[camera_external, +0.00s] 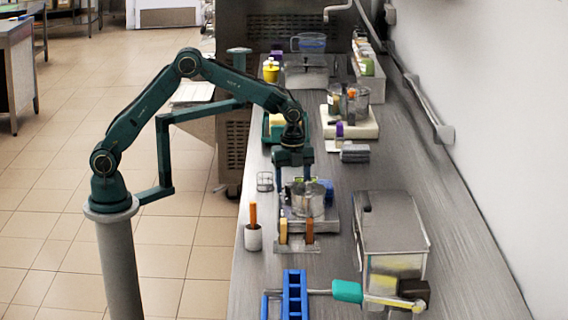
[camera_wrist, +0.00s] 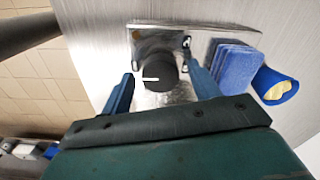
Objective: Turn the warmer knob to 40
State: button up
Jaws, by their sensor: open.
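The warmer knob (camera_wrist: 166,72) is a round black knob with a white pointer line, seen in the wrist view on a shiny steel panel (camera_wrist: 146,40). The pointer line aims to the left of that picture. My gripper (camera_wrist: 160,74) is open, with one blue-green finger on each side of the knob. A gap shows between the knob and each finger. I cannot read any scale numbers. In the external view my gripper (camera_external: 293,178) points down over the counter, behind a steel pot (camera_external: 305,200). The knob cannot be made out there.
A blue block (camera_wrist: 232,68) and a blue cup-like item with yellow inside (camera_wrist: 275,86) lie right of the knob in the wrist view.

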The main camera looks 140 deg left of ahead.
jog(key=c, duration=1)
jog(key=shift+o, duration=0.2)
jog(key=shift+n, duration=0.5)
jog(key=n, duration=2.2)
jog(key=shift+n, duration=0.4)
